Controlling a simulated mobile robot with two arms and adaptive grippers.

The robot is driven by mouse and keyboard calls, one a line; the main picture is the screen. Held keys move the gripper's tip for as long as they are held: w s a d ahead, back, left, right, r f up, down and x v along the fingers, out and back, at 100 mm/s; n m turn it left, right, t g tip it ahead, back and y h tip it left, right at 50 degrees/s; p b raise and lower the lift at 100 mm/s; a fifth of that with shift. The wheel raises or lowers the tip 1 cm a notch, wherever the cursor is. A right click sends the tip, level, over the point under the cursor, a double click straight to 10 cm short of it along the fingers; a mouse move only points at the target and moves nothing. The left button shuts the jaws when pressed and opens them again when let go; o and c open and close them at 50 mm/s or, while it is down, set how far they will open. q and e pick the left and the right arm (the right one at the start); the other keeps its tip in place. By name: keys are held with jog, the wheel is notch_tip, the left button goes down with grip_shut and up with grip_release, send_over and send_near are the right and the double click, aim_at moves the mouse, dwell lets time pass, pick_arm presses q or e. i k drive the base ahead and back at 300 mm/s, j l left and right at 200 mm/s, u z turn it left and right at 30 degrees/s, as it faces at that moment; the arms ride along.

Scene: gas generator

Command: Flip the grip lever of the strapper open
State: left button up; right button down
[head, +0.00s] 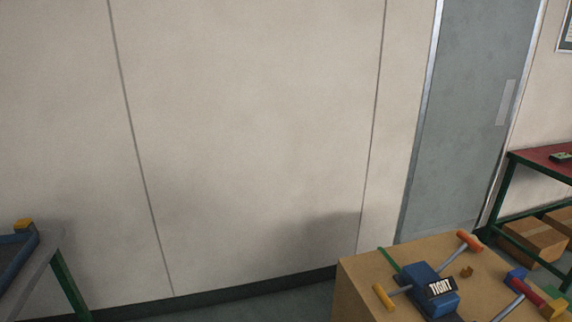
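A grey lever with an orange grip (469,241) sticks out toward the upper right. A shorter grey lever with a yellow-orange grip (383,297) sticks out to the left. I cannot tell which of the two is the grip lever. A green strap (389,260) runs from the strapper toward the box's far edge. Neither of my grippers is in view.
A blue, red and yellow tool (527,291) lies on the box to the right. A red-topped table (540,160) with cardboard boxes (532,240) under it stands at the right.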

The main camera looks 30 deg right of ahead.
aim_at(384, 298)
jog(key=i+j+z, duration=0.25)
jog(key=z, duration=0.2)
jog(key=i+j+z, duration=0.6)
jog(key=j+z, duration=0.25)
jog(key=i+j+z, duration=0.1)
jog(key=j+z, duration=0.35)
jog(key=j, duration=0.1)
